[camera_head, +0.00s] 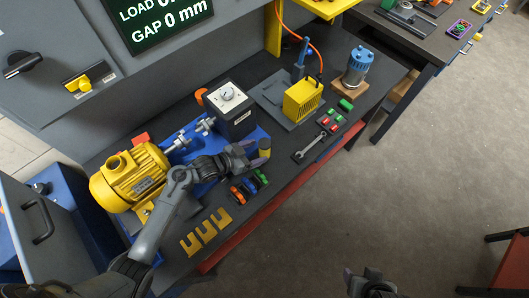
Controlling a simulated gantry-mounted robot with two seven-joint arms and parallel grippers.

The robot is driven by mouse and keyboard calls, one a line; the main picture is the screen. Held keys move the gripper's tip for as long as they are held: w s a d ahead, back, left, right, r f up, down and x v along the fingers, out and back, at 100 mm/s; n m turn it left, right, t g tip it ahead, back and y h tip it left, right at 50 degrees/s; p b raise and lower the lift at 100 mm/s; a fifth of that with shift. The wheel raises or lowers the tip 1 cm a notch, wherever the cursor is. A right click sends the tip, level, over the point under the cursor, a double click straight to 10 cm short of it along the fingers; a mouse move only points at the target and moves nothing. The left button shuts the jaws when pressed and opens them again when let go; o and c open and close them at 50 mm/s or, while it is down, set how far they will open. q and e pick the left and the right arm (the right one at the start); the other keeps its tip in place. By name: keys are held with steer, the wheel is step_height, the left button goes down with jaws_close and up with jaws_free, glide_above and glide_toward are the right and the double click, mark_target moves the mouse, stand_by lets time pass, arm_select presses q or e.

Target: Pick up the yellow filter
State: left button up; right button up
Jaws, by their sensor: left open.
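A yellow motor (130,180) and a black box with a dial (231,108) stand on the bench beside my left arm. A yellow ribbed box (302,98), a blue-topped motor (357,68), a wrench (309,147), coloured clips (248,187) and yellow shims (206,232) lie around.

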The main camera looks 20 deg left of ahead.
mark_target(260, 150)
arm_select(q)
steer(key=shift+b+x, duration=1.05)
steer(key=shift+x, duration=0.1)
steer(key=shift+b+x, duration=1.15)
steer(key=shift+x, duration=0.25)
steer(key=shift+s, duration=0.1)
steer(key=c, duration=1.2)
steer(key=shift+r, duration=0.1)
